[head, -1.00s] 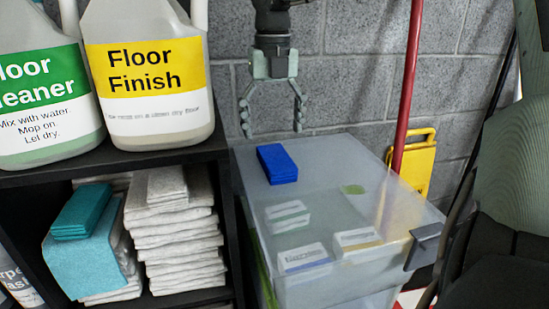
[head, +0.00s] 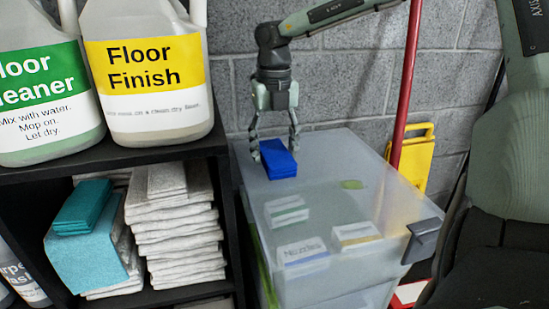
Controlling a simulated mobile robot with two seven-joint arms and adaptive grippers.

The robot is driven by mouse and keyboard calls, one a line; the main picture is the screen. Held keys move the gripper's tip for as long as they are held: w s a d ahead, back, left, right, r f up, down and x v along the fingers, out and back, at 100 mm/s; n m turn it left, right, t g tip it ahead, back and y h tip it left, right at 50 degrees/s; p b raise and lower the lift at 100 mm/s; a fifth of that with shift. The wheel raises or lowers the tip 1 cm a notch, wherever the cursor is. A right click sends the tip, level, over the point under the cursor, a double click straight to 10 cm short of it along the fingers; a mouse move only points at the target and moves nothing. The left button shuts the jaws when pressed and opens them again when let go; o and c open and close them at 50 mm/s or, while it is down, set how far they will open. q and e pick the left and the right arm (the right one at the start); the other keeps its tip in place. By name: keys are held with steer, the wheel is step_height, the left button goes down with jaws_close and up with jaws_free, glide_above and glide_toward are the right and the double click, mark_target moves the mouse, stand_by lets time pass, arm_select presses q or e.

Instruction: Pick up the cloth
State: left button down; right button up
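A folded blue cloth (head: 279,166) lies flat on the lid of a clear plastic bin (head: 335,170). My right gripper (head: 274,152) points straight down over the far part of the cloth. Its fingers are apart, one at the cloth's left edge and one near its right edge, and they hide a little of it. I cannot tell whether the fingertips touch the cloth. My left gripper is not in view.
A black shelf (head: 120,151) at left holds large jugs on top, with teal cloths (head: 85,240) and a stack of white cloths (head: 175,240) below. A red pole (head: 407,85) and a yellow sign (head: 417,160) stand behind the bin. A grey block wall is behind.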

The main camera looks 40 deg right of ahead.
mark_target(275, 153)
steer(key=c, duration=0.6)
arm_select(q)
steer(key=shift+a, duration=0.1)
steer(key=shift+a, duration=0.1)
arm_select(e)
steer(key=shift+r, duration=0.15)
